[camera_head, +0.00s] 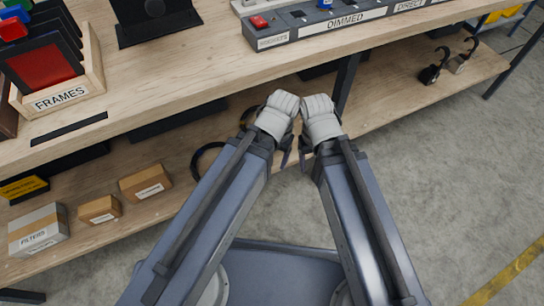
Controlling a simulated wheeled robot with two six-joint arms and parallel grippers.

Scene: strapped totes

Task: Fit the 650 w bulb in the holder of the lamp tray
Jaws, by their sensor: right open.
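My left arm and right arm reach forward side by side from the bottom of the head view, with their pale wrist ends close together in front of the bench edge. My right gripper (303,158) is open and mostly hidden by its own arm. My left gripper (285,157) is also mostly hidden, and its jaws cannot be made out. I see nothing held in either. I cannot make out a 650 w bulb, a lamp tray or its holder in this view.
The wooden bench top (190,75) crosses the upper view. On it are a FRAMES box (60,99), a black stand (155,27) and a grey strip labelled DIMMED and DIRECT (330,26). The lower shelf (400,102) holds cartons, including a FILTERS box (38,228), and black clamps (432,72).

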